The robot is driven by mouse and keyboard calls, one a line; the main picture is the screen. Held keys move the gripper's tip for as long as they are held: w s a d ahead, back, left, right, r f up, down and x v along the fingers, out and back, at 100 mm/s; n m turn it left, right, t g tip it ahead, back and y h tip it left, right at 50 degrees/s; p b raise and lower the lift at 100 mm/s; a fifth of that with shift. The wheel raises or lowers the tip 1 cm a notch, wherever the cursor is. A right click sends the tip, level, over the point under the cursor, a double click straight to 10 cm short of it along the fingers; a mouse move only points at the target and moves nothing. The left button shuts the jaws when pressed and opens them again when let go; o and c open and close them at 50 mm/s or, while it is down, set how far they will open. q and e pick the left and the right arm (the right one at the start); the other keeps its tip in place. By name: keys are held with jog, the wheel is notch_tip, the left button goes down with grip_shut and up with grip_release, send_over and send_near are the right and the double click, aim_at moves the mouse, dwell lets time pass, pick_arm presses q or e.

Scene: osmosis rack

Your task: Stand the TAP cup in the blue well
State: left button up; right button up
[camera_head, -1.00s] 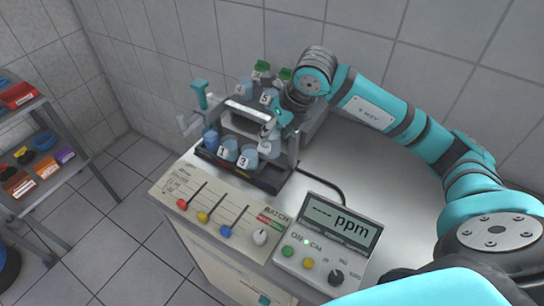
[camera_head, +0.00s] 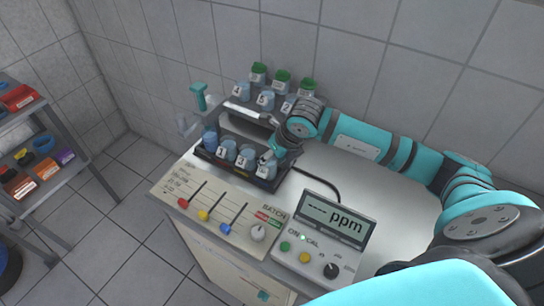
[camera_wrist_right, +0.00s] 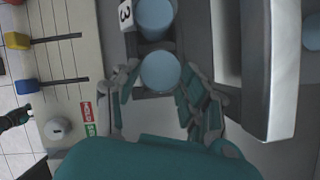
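A row of light-blue cups stands in the lower front of the rack. The cup marked 3 (camera_head: 245,157) is beside a right-end cup (camera_head: 266,167). No TAP label is readable, and I cannot pick out a blue well. My right gripper (camera_head: 277,153) is low at the right end of this row. In the right wrist view, its fingers (camera_wrist_right: 163,98) are spread on either side of the end cup (camera_wrist_right: 160,70), with slight gaps visible. A small teal and dark part (camera_wrist_right: 14,118) at the wrist view's left edge may be my left gripper; its fingers are unclear.
More numbered cups (camera_head: 265,100) stand on the upper shelf, before green-capped bottles (camera_head: 282,77). The rack's grey frame (camera_wrist_right: 268,70) is close beside my right gripper. The slider panel (camera_head: 215,212) and ppm meter (camera_head: 335,222) are in front.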

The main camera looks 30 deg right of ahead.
jog(key=shift+o, duration=0.8)
jog(key=shift+r, duration=0.2)
pick_arm(q)
jog(key=shift+s+a+f+b, duration=0.15)
jog(key=shift+s+f+b, duration=0.15)
jog(key=shift+f+b, duration=0.5)
jog(key=shift+s+a+f+b, duration=0.15)
jog(key=shift+s+f+b, duration=0.15)
jog(key=shift+f+b, duration=0.4)
pick_arm(e)
jog(key=v, duration=1.1)
jog(key=shift+s+r, duration=0.25)
jog(key=shift+r, duration=0.1)
